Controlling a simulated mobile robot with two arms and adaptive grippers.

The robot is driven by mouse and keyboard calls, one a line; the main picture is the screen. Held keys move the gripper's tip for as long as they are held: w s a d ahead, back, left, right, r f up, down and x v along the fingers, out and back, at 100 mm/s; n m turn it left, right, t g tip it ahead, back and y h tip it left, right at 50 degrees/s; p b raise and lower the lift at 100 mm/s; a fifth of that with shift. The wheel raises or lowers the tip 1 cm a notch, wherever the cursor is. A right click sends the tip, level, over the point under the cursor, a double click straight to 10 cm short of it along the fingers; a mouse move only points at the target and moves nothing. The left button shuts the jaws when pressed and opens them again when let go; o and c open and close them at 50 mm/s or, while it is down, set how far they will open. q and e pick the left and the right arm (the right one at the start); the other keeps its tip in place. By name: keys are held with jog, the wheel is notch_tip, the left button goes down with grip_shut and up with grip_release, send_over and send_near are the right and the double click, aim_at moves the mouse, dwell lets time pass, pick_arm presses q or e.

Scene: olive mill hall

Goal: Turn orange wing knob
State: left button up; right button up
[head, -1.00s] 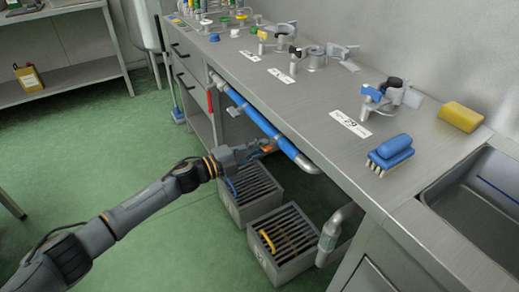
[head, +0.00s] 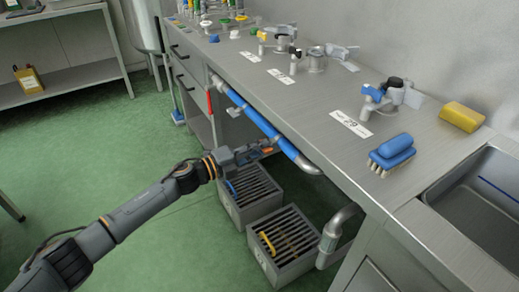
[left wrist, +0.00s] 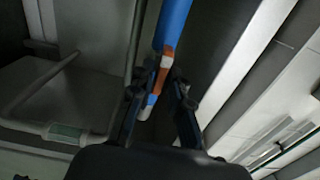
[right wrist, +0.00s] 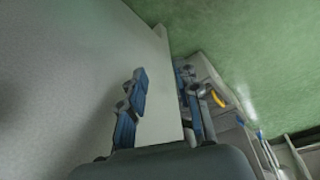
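The orange wing knob (left wrist: 166,62) shows in the left wrist view below the blue pipe (left wrist: 175,22), between the fingers of my left gripper (left wrist: 164,80). Blue and white parts show below it. Whether both fingers touch the knob cannot be told. In the head view my left gripper (head: 262,151) is at the blue pipe (head: 262,122) under the bench's front edge. A bit of orange (head: 268,150) shows at the fingertips; the gripper hides most of the knob. My right gripper (right wrist: 162,78) has its fingers apart with nothing between them, and it is outside the head view.
Two grey slatted boxes (head: 262,231) stand on the floor below the pipe. The steel bench (head: 300,110) above carries clamps, a blue brush (head: 391,153) and a yellow sponge (head: 462,116), with a sink (head: 485,195) at right.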

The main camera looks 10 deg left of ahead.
pick_arm(q)
jog(key=shift+o, duration=1.2)
jog(key=v, duration=1.2)
